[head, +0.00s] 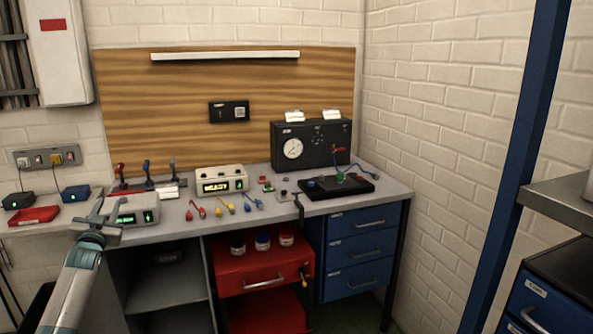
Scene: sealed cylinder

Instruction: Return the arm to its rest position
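My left arm comes in from the lower left. Its gripper (107,206) is at the left part of the workbench, in front of a white box with a green display (139,210). Its two fingers look spread apart, with nothing seen between them. My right gripper is not in view. The grey workbench top (290,212) carries a black tray-like base (318,190) at its right side, with a small green part (340,178) and a red-tipped piece standing on it.
A black gauge box (310,145) stands at the back. A white display unit (221,180), coloured hand tools (226,206) and a tool rack (147,180) are on the bench. Below are a red cabinet (262,282) and blue drawers (362,250). A blue post (515,165) stands at right.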

